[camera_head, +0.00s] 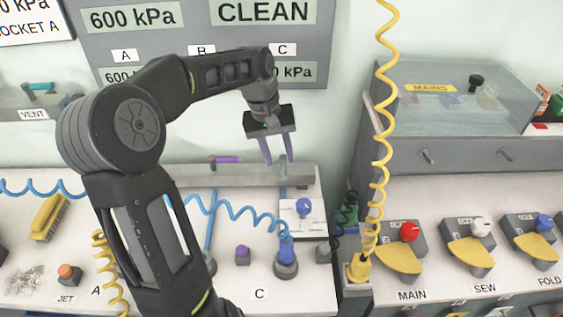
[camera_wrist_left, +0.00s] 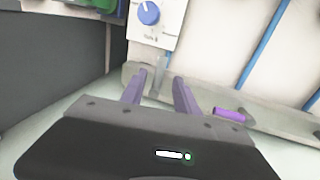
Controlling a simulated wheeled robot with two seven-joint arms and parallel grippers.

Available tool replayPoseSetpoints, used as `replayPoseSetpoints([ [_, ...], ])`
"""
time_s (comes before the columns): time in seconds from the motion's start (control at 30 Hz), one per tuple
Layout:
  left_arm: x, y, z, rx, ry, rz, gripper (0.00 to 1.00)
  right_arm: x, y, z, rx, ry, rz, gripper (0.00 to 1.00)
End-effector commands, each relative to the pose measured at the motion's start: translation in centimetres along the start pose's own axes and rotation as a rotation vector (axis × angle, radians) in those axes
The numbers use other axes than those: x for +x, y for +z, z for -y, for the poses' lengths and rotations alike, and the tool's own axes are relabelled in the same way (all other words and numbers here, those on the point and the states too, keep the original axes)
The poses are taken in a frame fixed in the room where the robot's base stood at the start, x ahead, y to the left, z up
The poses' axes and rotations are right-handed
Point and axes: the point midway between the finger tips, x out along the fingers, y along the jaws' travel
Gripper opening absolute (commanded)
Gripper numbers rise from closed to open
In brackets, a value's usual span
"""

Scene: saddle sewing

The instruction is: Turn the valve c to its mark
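My left gripper (camera_head: 277,160) is open, with two purple fingers pointing down over the right end of the grey pipe bar (camera_head: 185,177). In the left wrist view, the gripper (camera_wrist_left: 160,85) has an empty gap with a slim grey upright piece (camera_wrist_left: 160,76) beyond the fingertips. This piece is in line with pipe column C, but I cannot tell whether it is the handle of valve c. A purple lever (camera_head: 225,159) lies along the bar further left, and also shows in the left wrist view (camera_wrist_left: 230,114). Valve c's mark is not discernible. My right gripper is out of view.
A white box with a blue knob (camera_head: 304,206) stands just in front of the bar. A blue coiled hose runs to the blue coupling (camera_head: 286,252) above label C (camera_head: 260,294). A yellow coiled hose (camera_head: 381,150) hangs to the right, beside the clear-topped mains cabinet (camera_head: 450,95).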

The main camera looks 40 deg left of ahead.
Motion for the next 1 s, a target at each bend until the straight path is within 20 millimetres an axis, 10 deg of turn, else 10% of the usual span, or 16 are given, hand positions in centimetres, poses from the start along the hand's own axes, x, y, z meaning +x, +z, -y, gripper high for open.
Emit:
replayPoseSetpoints([
  [0.57, 3.4, 0.0, 0.0, 0.000, 0.000, -0.001, 0.36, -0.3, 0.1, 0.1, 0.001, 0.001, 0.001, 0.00],
  [1.0, 3.3, 0.0, 0.0, 0.000, 0.000, -0.001, 0.00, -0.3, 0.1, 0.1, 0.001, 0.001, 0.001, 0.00],
])
